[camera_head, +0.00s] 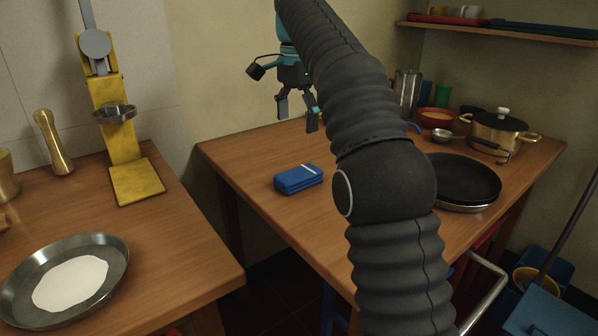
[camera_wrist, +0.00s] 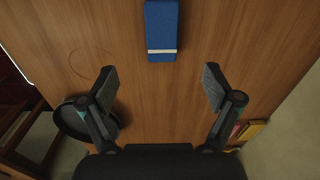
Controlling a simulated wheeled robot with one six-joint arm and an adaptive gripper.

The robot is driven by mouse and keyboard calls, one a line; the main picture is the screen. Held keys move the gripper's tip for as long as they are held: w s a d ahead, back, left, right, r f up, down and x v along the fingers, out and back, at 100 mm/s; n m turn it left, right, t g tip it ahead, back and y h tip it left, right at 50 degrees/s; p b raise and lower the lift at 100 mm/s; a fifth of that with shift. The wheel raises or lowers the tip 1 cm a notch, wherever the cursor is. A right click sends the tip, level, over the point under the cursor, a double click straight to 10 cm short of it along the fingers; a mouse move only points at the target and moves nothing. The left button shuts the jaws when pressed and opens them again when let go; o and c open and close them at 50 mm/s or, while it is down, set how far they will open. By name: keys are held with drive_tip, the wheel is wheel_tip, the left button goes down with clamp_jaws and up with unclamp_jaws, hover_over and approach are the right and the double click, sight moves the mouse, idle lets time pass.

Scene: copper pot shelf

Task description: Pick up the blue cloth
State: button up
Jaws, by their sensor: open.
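The blue cloth (camera_head: 299,179) lies folded on the wooden table (camera_head: 250,155), left of my arm in the head view. It has a pale stripe near one end. In the wrist view the blue cloth (camera_wrist: 161,30) is at the top centre, ahead of the fingertips and cut off by the frame's top edge. My gripper (camera_head: 297,108) hangs above the table, behind and above the cloth in the head view. In the wrist view my gripper (camera_wrist: 158,88) has its two fingers spread wide, with only bare table between them. It does not touch the cloth.
A black pan (camera_head: 462,180), a brass pot (camera_head: 496,132) and a red bowl (camera_head: 436,117) stand on the table's right. A separate counter at left holds a yellow press (camera_head: 137,180) and a steel pan (camera_head: 112,262). The table around the cloth is clear.

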sight(298, 173)
drive_tip(key=f+b, duration=0.1)
drive_tip(key=f, duration=0.3)
drive_tip(key=f+b, duration=0.1)
drive_tip(key=f, duration=0.4)
drive_tip(key=f+b, duration=0.2)
drive_tip(key=f, duration=0.3)
drive_tip(key=shift+w+d, duration=0.15)
drive_tip(key=shift+w, duration=0.25)
drive_tip(key=shift+r, duration=0.1)
drive_tip(key=c, duration=1.2)
